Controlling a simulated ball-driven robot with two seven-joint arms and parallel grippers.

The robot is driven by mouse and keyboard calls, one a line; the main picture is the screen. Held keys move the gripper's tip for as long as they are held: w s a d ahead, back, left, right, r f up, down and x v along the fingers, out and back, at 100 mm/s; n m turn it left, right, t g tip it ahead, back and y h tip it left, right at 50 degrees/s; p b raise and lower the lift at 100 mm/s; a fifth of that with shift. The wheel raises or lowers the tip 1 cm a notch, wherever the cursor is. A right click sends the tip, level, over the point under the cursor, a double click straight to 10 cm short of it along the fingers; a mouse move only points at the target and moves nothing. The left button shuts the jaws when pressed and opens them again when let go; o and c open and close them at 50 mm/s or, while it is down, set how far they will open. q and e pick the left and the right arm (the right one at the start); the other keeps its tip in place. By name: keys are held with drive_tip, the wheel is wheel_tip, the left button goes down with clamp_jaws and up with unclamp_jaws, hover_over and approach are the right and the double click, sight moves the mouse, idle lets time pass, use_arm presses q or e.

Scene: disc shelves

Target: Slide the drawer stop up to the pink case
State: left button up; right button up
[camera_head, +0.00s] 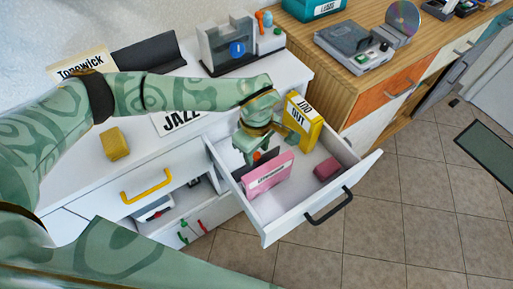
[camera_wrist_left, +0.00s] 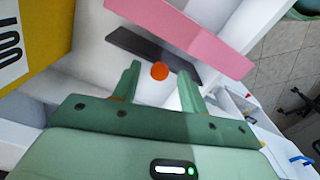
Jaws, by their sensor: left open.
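The pink case (camera_head: 268,174) stands on edge in the open white drawer (camera_head: 291,210); it is also at the top of the left wrist view (camera_wrist_left: 190,34). Behind it is a dark plate with an orange knob, the drawer stop (camera_wrist_left: 150,50), partly hidden by the case and my gripper in the head view (camera_head: 268,156). A pale gap shows between plate and case at one end in the wrist view. My left gripper (camera_head: 252,155) reaches down into the drawer behind the stop. Its fingers are open, one on each side of the orange knob, not visibly touching it. My right gripper is not in view.
A small dark pink block (camera_head: 327,169) lies to the right in the drawer. The black handle (camera_head: 328,206) is on the drawer front. A yellow block (camera_head: 115,143) sits on the white top.

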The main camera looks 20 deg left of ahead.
use_arm(q)
wheel_tip(320, 180, up, 16)
drive_tip(key=p, duration=0.4)
drive_tip(key=shift+p, duration=0.35)
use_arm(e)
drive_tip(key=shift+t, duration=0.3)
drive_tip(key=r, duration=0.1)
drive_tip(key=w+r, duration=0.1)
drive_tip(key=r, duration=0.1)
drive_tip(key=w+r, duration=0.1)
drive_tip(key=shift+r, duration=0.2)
use_arm(q)
drive_tip(key=shift+r, duration=0.1)
